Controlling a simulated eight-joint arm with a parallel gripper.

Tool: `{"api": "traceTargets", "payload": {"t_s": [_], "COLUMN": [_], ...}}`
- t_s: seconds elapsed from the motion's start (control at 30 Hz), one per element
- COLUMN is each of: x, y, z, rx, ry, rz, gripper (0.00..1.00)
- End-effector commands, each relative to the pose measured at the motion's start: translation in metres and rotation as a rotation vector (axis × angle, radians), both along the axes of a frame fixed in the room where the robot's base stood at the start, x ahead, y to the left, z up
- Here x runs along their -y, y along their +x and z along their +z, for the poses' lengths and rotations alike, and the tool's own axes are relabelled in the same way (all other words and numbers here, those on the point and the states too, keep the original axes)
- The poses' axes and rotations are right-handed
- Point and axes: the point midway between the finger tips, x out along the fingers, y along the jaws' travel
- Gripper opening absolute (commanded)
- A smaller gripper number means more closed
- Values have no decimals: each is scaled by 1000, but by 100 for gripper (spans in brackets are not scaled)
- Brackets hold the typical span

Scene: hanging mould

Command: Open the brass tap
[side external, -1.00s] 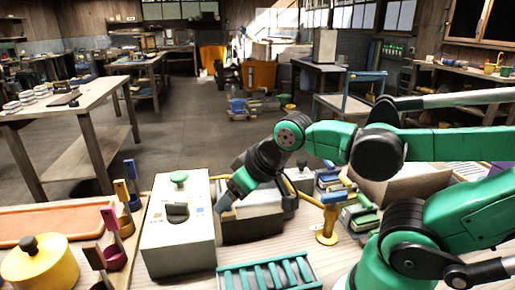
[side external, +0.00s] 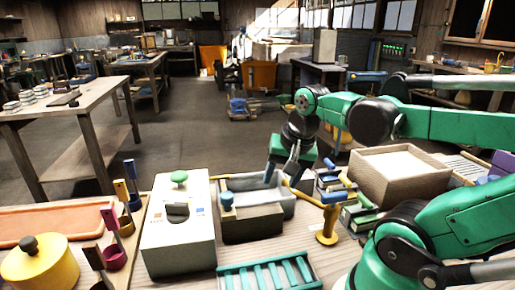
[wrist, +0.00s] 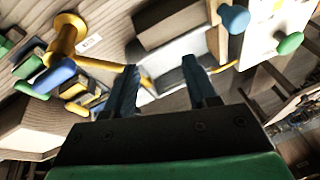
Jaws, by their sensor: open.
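The brass tap (side external: 327,228) stands on the bench right of centre, a yellow post on a round foot. A thin yellow spout runs from it up and left towards a grey basin (side external: 285,205), and a blue handle (side external: 334,197) sits at its top. In the wrist view the tap (wrist: 66,36) is at upper left, with its blue handle (wrist: 55,76) below it. My gripper (side external: 280,178) is open and empty, pointing down over the basin, near the spout's end. In the wrist view the spout's tip passes close to the left finger; I cannot tell whether they touch.
A grey control box (side external: 178,245) with a green button and black knob stands left. A teal rack (side external: 268,274) lies in front. A cardboard box (side external: 395,180) stands behind the tap.

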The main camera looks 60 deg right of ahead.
Motion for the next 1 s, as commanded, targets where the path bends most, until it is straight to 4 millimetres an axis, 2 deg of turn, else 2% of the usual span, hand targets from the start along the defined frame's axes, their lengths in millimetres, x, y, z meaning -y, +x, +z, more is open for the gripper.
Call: {"api": "traceTargets", "payload": {"t_s": [0.03,0.1,0.2,0.33,0.47,0.8,1.0], "x": [19,35,50,57,59,59,59], "y": [-16,-37,-64,-85,-90,-89,-90], "z": [3,7,13,19,16,-21,-34], "rx": [-39,-84,-137,-177,-189,-187,-187], "ry": [67,152,243,304,321,321,320], "rz": [-240,-554,-924,-1217,-1307,-1303,-1302], "gripper": [51,51,51,51,51,51,51]}}
